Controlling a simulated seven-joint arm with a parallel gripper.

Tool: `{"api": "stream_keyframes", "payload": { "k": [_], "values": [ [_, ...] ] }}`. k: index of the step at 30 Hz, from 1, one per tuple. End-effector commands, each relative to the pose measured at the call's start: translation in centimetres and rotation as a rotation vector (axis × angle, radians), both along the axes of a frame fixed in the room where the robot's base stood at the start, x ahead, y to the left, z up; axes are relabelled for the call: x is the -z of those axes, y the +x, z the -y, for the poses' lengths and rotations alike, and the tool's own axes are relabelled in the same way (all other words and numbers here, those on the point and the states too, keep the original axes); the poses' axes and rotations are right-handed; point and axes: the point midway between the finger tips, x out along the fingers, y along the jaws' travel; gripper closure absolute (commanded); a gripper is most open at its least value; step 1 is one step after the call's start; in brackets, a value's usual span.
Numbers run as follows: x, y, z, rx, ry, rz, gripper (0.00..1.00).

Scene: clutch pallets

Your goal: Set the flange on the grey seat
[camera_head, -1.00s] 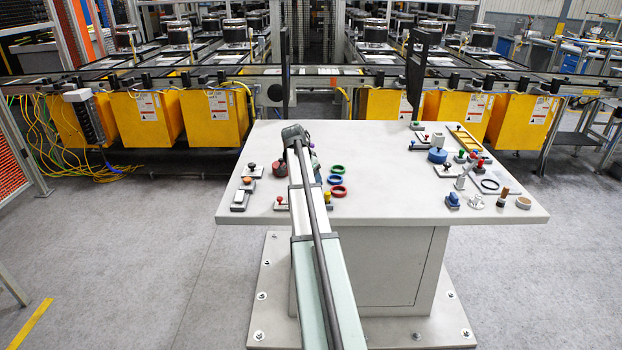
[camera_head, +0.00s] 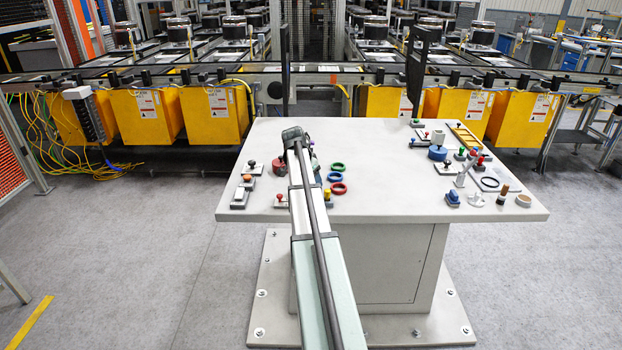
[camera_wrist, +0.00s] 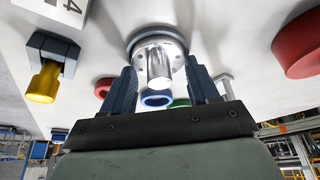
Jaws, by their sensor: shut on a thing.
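In the wrist view my gripper (camera_wrist: 161,68) has its two dark fingers on either side of the silver flange (camera_wrist: 158,48), shut on its hub. The flange is a round metal disc with small holes and a bright cylindrical hub that points toward the camera. Its disc lies close to the pale table surface, with a grey rim showing around it. I cannot tell whether this rim is the grey seat, or whether the disc touches what is beneath it. In the head view my own arm hides the fingers and the flange.
Beyond the fingers are a blue ring (camera_wrist: 157,99), a green ring (camera_wrist: 180,102) and a red ring (camera_head: 338,188). A yellow-knobbed clamp (camera_wrist: 43,84) and a red round part (camera_wrist: 302,45) flank the gripper. Several parts crowd the table's right side; its middle (camera_head: 385,180) is clear.

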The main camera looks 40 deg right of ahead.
Motion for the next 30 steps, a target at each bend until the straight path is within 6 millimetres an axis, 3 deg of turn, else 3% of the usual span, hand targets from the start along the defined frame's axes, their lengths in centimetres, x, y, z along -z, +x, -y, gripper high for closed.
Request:
{"api": "stream_keyframes", "payload": {
  "k": [1, 2, 5, 14, 30],
  "values": [
    [0.1, 0.0, 0.0, 0.000, -0.001, 0.000, 0.83],
    [0.1, 0.0, 0.0, 0.000, -0.001, 0.000, 0.38],
    [0.0, 0.0, 0.0, 0.000, -0.001, 0.000, 0.30],
    [-0.1, 0.0, -0.1, 0.000, 0.000, 0.000, 0.30],
    [-3.3, 0.0, -1.4, 0.000, 0.000, 0.000, 0.30]
  ]
}}
